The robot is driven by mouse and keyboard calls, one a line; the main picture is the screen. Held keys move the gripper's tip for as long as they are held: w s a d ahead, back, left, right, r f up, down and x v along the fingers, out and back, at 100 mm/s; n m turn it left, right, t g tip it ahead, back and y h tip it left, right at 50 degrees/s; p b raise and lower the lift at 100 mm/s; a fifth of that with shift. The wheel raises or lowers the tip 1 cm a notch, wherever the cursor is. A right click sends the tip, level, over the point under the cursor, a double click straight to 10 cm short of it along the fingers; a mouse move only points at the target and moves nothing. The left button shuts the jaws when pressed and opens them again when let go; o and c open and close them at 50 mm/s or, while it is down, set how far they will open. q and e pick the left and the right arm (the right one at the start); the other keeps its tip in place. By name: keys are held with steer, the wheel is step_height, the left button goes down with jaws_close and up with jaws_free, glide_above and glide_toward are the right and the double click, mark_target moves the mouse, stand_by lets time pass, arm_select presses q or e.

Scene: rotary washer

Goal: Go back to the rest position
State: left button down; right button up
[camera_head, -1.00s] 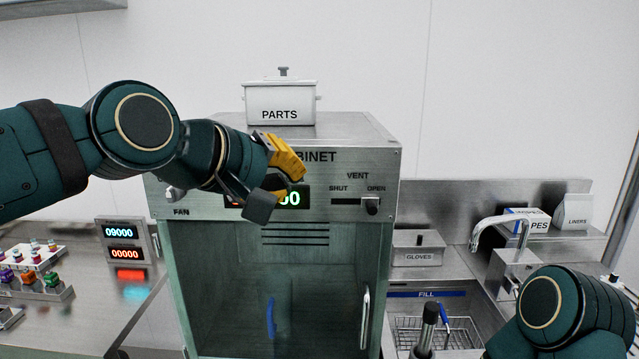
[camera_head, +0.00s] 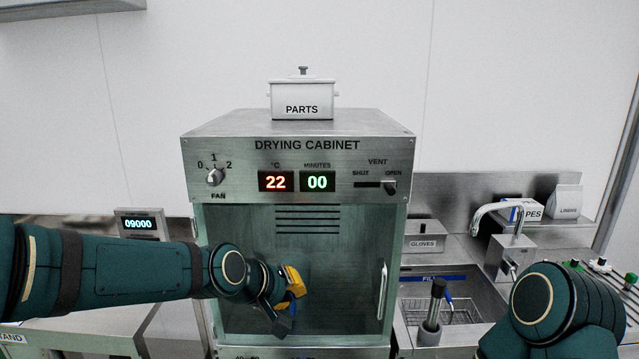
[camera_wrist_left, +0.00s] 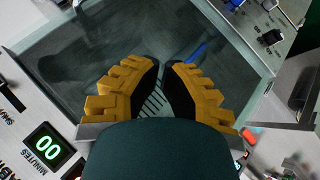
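My left gripper (camera_head: 290,300) is in front of the drying cabinet's glass door (camera_head: 340,270), left of its upright handle. In the left wrist view the yellow ridged fingers (camera_wrist_left: 160,75) have dark pads with a narrow gap between them. Nothing is held; the cabinet glass shows between and beyond them. My left arm reaches in level from the left edge. My right arm shows at the lower right of the head view, bent, with its gripper out of view.
The drying cabinet (camera_head: 295,145) shows 22 °C and 00 minutes. A PARTS box (camera_head: 301,98) stands on it. A 09000 display (camera_head: 139,224) stands at left.

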arm_select(q)
steer(key=s+a+f+g+y, duration=0.1)
steer(key=s+f+g, duration=0.15)
steer(key=f, duration=0.95)
steer(key=s+a+f+g, duration=0.1)
steer(key=s+a+f, duration=0.15)
steer(key=f, duration=0.95)
steer(key=s+a+f+m+g, duration=0.1)
steer(key=s+f+m+g, duration=0.1)
steer(key=s+f, duration=1.1)
steer(key=shift+s+y, duration=0.3)
steer(key=shift+s, duration=0.05)
